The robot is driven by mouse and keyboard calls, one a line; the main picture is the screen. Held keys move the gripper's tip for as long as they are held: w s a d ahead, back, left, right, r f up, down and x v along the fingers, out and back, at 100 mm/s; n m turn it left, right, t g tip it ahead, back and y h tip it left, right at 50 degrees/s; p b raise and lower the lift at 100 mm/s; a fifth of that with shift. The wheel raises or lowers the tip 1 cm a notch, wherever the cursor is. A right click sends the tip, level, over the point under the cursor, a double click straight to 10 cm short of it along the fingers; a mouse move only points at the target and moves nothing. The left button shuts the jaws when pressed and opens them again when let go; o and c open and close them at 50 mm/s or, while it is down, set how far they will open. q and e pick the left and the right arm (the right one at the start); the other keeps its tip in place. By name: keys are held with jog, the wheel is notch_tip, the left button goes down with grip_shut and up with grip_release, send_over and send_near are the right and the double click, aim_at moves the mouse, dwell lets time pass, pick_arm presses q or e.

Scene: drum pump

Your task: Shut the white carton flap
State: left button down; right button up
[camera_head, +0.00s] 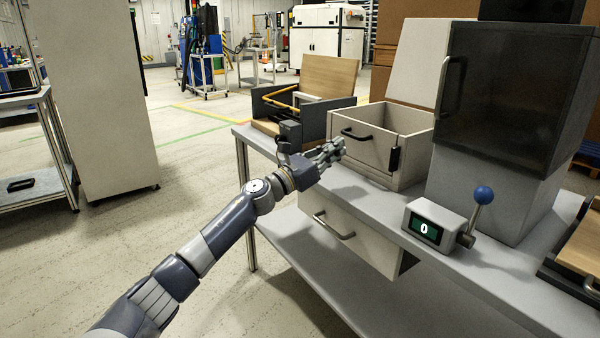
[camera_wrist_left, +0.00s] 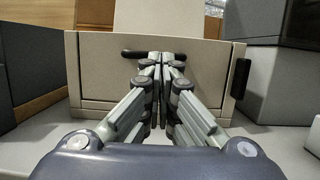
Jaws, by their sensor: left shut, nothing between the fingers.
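The white carton (camera_head: 366,154) stands on the grey bench, its top open and its inside visible. Its flap (camera_head: 414,62) stands up at the back, leaning slightly backwards. A dark handle (camera_head: 357,133) is on the carton's front face and a black latch (camera_head: 395,159) is near its right front corner. My left gripper (camera_head: 336,149) is shut and empty, just in front of the front face. In the left wrist view the closed fingertips (camera_wrist_left: 161,62) overlap the handle's middle; I cannot tell if they touch. The flap (camera_wrist_left: 158,17) rises behind. My right gripper is in neither view.
A dark cabinet (camera_head: 515,95) with a glass-like door stands close to the right. A counter box (camera_head: 436,225) with a blue-knobbed lever (camera_head: 483,195) is at the front right. An open dark box (camera_head: 262,103) with a wooden lid is on the left. A drawer (camera_head: 345,232) hangs below the benchtop.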

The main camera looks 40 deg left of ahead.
pick_arm(q)
jog(key=v, duration=1)
jog(key=shift+s+a+r, duration=0.2)
jog(key=shift+s, duration=0.1)
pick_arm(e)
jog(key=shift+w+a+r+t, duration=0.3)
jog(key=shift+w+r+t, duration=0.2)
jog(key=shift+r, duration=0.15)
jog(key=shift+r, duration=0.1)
